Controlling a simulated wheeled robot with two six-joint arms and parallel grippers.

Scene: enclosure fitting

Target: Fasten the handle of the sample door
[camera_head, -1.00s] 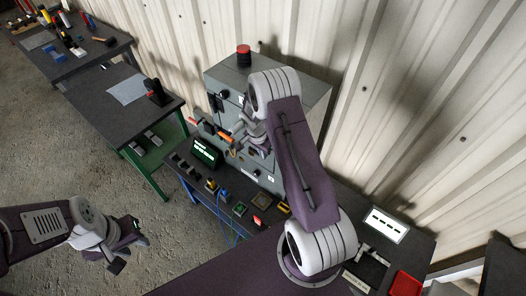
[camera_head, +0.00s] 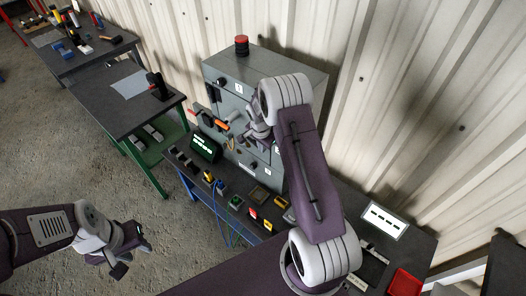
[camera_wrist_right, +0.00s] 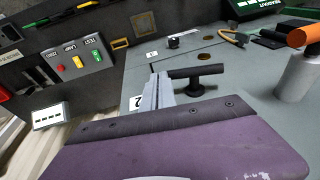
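The grey cabinet (camera_head: 229,101) stands against the wall with its doors facing my arms. In the right wrist view a black T-shaped handle (camera_wrist_right: 195,75) stands out from its grey face, beside a label "2" (camera_wrist_right: 137,102). My right gripper (camera_head: 252,132) is at the cabinet front. In the wrist view its grey fingers (camera_wrist_right: 158,88) reach close to the handle's bar end; I cannot tell whether they touch it or how far apart they are. My left gripper (camera_head: 134,258) is open and empty over the floor, away from the cabinet. The door's edges are partly hidden by my right arm.
An orange-handled part (camera_wrist_right: 302,36) sticks out near the right gripper. A readout (camera_head: 205,147) and several small switch boxes line the bench. A red tray (camera_head: 405,283) is at right.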

